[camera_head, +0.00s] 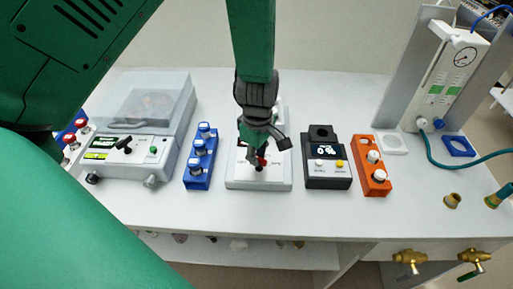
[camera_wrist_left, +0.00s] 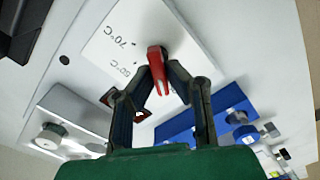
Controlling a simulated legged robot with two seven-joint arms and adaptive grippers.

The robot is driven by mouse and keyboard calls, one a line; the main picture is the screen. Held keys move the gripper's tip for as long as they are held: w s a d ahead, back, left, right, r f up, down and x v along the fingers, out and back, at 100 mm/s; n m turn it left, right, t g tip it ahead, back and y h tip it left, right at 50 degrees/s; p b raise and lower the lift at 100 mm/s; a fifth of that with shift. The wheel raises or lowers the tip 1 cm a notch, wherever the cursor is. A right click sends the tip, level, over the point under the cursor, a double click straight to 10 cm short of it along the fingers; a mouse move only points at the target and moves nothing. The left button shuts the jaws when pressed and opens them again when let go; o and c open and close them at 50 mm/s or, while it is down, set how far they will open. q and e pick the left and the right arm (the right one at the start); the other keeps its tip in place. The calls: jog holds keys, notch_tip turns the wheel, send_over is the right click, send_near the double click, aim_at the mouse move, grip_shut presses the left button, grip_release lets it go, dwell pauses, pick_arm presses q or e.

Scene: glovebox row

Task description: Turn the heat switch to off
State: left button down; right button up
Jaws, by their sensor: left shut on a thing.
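The white device (camera_head: 280,184) stands in the middle of the bench in the head view. Its top panel (camera_wrist_left: 118,32) shows in the wrist view with the printed marks 70°C and 60°C. A red switch lever (camera_wrist_left: 157,68) rises from this panel. In the head view only a bit of the red lever (camera_head: 263,161) shows beside the fingers. My left gripper (camera_head: 258,157) reaches down from above and is shut on the lever. The wrist view shows its two fingers (camera_wrist_left: 161,82) on either side of it. My right gripper is not in view.
A blue rack (camera_head: 201,158) with capped vials stands close on the left, and a dark meter (camera_head: 327,173) close on the right. An orange rack (camera_head: 373,181) is beyond the meter. A lidded grey machine (camera_head: 145,125) stands farther left. The bench front is clear.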

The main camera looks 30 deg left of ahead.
aim_at(261, 158)
pick_arm(q)
jog(key=shift+d+n+p, duration=0.25)
jog(key=shift+n+p, duration=0.3)
jog(key=shift+n, duration=0.25)
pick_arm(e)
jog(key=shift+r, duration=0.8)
pick_arm(q)
jog(key=c, duration=1.6)
grip_release()
jog(key=shift+c, duration=0.2)
jog(key=shift+o, duration=0.2)
jog(key=shift+d+r, duration=0.2)
jog(key=shift+d, duration=0.1)
notch_tip(261, 158, up, 12)
jog(key=shift+w+a+f, duration=0.15)
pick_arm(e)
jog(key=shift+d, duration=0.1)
